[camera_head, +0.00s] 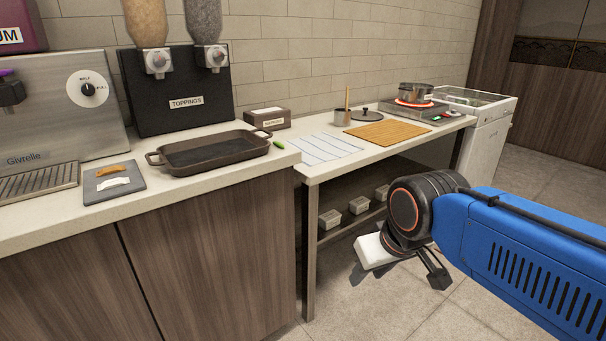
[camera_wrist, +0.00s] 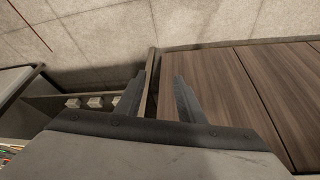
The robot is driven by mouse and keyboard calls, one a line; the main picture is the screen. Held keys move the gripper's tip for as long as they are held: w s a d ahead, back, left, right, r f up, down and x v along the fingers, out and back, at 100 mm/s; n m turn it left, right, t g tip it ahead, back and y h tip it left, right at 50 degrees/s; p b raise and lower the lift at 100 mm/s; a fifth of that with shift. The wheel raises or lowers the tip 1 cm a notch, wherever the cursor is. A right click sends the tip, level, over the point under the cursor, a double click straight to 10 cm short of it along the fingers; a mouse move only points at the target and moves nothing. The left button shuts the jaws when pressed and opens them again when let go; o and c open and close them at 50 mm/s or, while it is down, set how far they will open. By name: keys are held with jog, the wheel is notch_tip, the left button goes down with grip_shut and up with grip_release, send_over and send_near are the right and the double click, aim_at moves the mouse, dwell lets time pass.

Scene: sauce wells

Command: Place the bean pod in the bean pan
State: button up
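A small green pod (camera_head: 279,144), which looks like the bean pod, lies on the right end of the left counter. It is just right of a dark brown rectangular pan (camera_head: 262,146) with two side handles, and apart from it. The pan appears empty; no label shows which pan is the bean pan. My gripper (camera_wrist: 158,92) is open in the wrist view, its two fingers apart with nothing between them. In the head view my gripper hangs in front of the right table, over the floor, away from pod and pan. Neither pod nor pan shows in the wrist view.
A grey board (camera_head: 98,190) with an orange and a white piece lies left of the pan. Behind stand a toppings dispenser (camera_head: 180,115) and a small box (camera_head: 267,119). The right table holds a striped cloth (camera_head: 324,147), a bamboo mat (camera_head: 388,133) and a pot (camera_head: 416,91) on a glowing burner.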

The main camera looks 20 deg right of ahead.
jog(key=w+a+r+n+y, duration=0.1)
jog(key=w+a+r+n, duration=0.1)
jog(key=w+r, duration=1.55)
jog(key=n+t, duration=0.1)
send_near(279, 143)
jog(key=shift+w+f+y, duration=0.4)
jog(key=shift+w+f, duration=0.05)
jog(key=shift+f, duration=0.4)
jog(key=shift+x, duration=2.75)
jog(key=shift+d, duration=0.2)
grip_shut()
